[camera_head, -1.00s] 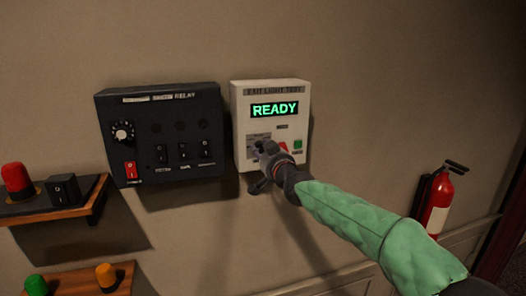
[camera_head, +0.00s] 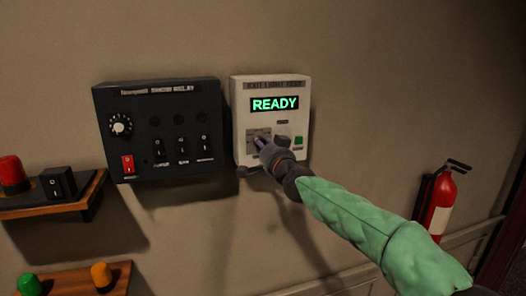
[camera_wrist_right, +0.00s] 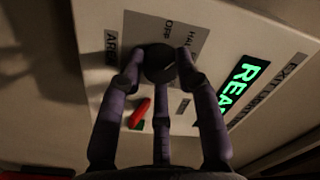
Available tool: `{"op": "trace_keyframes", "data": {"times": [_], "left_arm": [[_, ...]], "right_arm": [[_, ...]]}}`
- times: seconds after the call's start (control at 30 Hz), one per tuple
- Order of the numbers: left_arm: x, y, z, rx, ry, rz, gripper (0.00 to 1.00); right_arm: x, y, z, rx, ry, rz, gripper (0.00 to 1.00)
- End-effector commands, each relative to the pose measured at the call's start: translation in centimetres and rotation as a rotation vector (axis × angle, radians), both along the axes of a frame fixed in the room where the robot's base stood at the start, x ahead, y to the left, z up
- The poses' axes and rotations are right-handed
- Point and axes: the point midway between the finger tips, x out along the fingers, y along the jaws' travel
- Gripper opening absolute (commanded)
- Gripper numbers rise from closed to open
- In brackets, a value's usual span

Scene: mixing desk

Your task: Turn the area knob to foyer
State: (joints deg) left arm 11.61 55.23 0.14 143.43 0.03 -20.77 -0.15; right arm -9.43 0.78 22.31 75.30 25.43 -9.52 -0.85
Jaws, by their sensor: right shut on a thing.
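The area knob (camera_wrist_right: 159,64) is a round black knob on a grey label plate of the white exit light test box (camera_head: 240,105). In the right wrist view, "OFF" and a partly covered word starting "HA" are printed beside it, with an "AREA" label nearby. My right gripper (camera_head: 262,147) has its fingers closed around the knob; it also shows in the wrist view (camera_wrist_right: 160,52). The knob's pointer direction is not clear. In the head view the gripper hides the knob. The box display (camera_head: 275,104) reads "READY". My left gripper is not in view.
A black relay box (camera_head: 200,103) with a dial, a red switch and several black switches hangs left of the white box. A green button (camera_head: 298,140) and a red part (camera_wrist_right: 140,112) sit near the knob. A fire extinguisher (camera_head: 438,205) hangs at right.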

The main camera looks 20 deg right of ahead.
Motion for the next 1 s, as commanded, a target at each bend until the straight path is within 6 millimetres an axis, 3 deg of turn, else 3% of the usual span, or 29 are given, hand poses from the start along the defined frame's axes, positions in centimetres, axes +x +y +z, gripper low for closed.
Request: {"op": "trace_keyframes", "data": {"times": [0.7,1.0], "left_arm": [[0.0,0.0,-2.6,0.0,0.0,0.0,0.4],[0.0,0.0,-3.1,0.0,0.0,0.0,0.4]], "right_arm": [[0.1,0.3,-0.4,0.671,0.028,0.002,0.01],[0.1,0.3,-0.4,0.876,0.036,0.002,0.01]]}}
